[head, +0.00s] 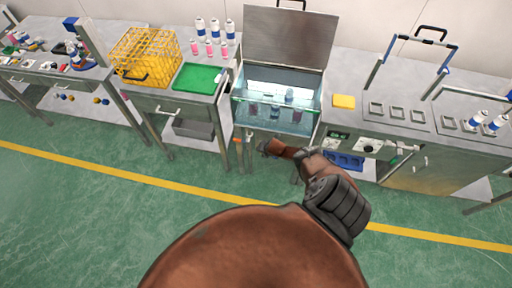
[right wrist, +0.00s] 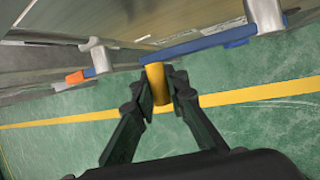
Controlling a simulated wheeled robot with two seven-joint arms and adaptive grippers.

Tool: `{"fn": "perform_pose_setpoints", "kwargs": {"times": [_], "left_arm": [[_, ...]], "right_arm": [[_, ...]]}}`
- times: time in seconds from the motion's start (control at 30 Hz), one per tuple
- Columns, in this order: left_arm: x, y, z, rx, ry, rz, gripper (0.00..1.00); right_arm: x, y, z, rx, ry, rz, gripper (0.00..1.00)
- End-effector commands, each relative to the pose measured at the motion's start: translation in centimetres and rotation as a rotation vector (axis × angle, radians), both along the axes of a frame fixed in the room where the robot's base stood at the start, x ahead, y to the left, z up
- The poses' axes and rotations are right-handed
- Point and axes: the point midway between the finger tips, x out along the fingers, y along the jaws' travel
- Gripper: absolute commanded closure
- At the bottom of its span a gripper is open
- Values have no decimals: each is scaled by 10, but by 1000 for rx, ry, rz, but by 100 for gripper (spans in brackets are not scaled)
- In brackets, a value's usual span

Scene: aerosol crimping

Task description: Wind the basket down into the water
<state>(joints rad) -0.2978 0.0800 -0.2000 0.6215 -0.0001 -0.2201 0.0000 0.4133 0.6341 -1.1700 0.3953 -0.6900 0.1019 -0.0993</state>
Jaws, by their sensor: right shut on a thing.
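The water bath (head: 262,127) is a clear-sided tank in the middle bench, with its steel lid (head: 290,38) raised. Several cans (head: 289,95) stand inside; the basket around them is hard to make out, and I cannot tell its height against the water. My right gripper (head: 266,147) is low at the front of the bath. In the right wrist view, my right gripper (right wrist: 160,88) is shut on a yellow crank knob (right wrist: 156,80), on a blue crank arm (right wrist: 205,44). My left gripper is not in view.
A yellow wire crate (head: 146,55) and a green tray (head: 199,77) are on the bench to the left. A yellow sponge-like block (head: 344,101) and square recesses (head: 397,112) are on the right bench. The green floor in front is clear, with a yellow line (head: 140,178).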

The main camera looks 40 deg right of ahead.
Motion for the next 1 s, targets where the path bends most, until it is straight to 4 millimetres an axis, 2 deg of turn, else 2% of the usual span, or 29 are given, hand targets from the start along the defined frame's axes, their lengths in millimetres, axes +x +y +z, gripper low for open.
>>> {"fn": "perform_pose_setpoints", "kwargs": {"times": [0.03,0.23,0.8,0.83,1.0], "left_arm": [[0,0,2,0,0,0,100],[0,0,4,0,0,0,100],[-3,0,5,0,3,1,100],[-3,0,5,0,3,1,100],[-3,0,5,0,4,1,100]], "right_arm": [[-6,0,-3,-5,14,4,100],[-14,-2,-6,-19,35,-3,100],[-13,0,-8,-27,44,5,100],[-13,0,-8,-27,44,5,87],[-12,0,-7,-27,42,4,76]]}}
